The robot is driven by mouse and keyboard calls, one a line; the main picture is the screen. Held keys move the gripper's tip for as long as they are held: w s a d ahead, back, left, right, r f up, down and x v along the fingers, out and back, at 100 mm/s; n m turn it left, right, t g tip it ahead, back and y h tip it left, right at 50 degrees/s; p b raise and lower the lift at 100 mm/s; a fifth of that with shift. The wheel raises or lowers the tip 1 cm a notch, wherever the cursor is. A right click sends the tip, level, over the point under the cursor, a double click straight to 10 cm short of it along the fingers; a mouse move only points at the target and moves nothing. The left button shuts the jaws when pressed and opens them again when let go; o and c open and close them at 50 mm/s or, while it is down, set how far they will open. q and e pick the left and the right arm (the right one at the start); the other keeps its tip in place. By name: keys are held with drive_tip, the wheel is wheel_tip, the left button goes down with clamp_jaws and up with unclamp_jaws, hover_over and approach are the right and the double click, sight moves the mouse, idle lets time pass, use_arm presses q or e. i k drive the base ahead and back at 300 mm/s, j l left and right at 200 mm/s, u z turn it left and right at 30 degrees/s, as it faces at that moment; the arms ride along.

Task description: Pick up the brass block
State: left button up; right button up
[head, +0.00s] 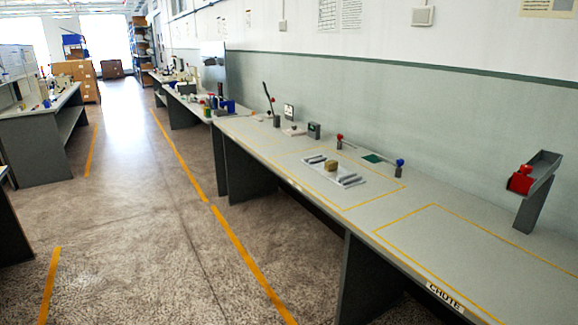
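A small brownish-gold block (331,165), which looks like the brass block, sits on a light grey plate (345,188) on the long workbench. Grey bar-like pieces lie on the plate on both sides of the block. The plate lies inside a yellow outlined rectangle on the bench top. Neither of my grippers shows in the head view.
The grey workbench (450,215) runs along the wall. Levers with a red knob (340,137) and a blue knob (400,162) stand behind the plate. A chute with a red part (521,180) stands at right. The outlined area labelled CHUTE is bare. The floor aisle (130,190) is clear.

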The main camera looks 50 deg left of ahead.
sight(331, 165)
drive_tip(key=u, duration=1.2)
drive_tip(key=i+l+z, duration=0.2)
drive_tip(key=i, duration=0.25)
drive_tip(key=i+l+z, duration=0.15)
drive_tip(key=i, duration=0.25)
